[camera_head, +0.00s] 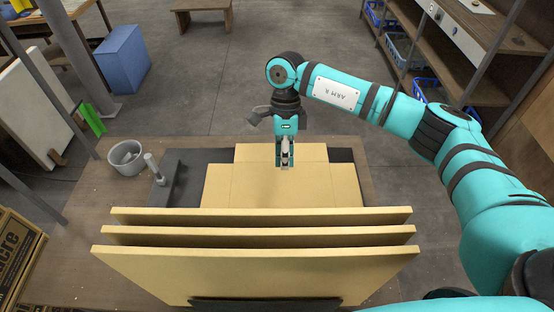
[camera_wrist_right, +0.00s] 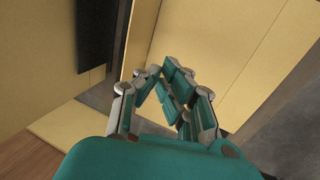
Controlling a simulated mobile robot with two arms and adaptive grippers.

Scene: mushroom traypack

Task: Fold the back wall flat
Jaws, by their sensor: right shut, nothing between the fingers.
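A yellow cardboard piece (camera_head: 240,185) lies on a dark mat on the table, with crease lines across it. Its back wall (camera_head: 255,153) is the strip at the far edge. It looks low and roughly level, but its exact tilt is hard to tell from above. My right gripper (camera_head: 285,163) points down over this far part, near the crease. Its fingers are closed together with nothing between them. In the right wrist view the closed fingers (camera_wrist_right: 165,80) are seen against yellow cardboard panels (camera_wrist_right: 205,45). Whether they touch the cardboard cannot be told. My left gripper is out of view.
Several large yellow boards (camera_head: 250,265) stand upright at the near side, hiding the cardboard's near part. A grey bowl (camera_head: 127,165) and a dark bracket with a pale post (camera_head: 155,168) stand left on the brown table (camera_head: 90,205).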

